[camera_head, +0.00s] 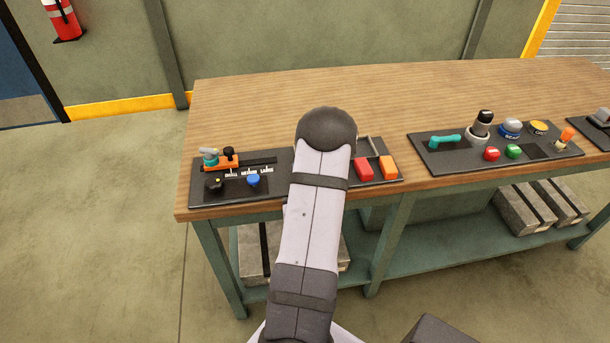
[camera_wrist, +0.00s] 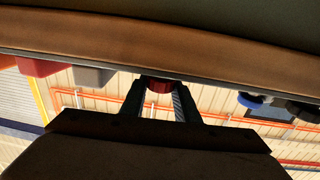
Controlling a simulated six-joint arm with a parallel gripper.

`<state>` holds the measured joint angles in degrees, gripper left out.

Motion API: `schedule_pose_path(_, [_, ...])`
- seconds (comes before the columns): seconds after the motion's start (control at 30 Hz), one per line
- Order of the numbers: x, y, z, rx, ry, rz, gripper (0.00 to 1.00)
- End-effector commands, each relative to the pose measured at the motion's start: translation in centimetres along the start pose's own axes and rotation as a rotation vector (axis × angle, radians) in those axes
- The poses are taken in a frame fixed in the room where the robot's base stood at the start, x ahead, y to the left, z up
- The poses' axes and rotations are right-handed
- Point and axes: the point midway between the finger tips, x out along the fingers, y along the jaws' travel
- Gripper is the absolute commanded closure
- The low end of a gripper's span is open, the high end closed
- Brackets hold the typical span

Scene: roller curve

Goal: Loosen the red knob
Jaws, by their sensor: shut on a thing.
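The red knob (camera_wrist: 159,85) shows in the wrist view, hanging from the dark panel edge because that view looks upside down. My gripper (camera_wrist: 160,92) has one finger on each side of the knob and is shut on it. Only a small red part of the knob shows between the fingertips. In the head view my arm covers the middle of the left panel (camera_head: 270,184), and both the knob and my gripper are hidden behind it.
Left of my arm are a blue knob (camera_head: 253,180), a black knob (camera_head: 213,185) and an orange slider (camera_head: 222,161). Right of it are red (camera_head: 363,168) and orange (camera_head: 389,167) blocks. Another control panel (camera_head: 450,163) lies further right. The wooden tabletop (camera_head: 260,110) behind is clear.

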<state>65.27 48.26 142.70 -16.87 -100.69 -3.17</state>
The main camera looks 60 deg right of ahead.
Motion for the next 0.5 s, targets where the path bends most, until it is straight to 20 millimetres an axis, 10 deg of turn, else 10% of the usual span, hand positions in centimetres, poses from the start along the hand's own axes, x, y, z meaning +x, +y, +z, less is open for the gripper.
schedule_pose_path(0.5, [-0.02, 0.19, 0.38, -0.003, -0.007, -0.354, 0.94])
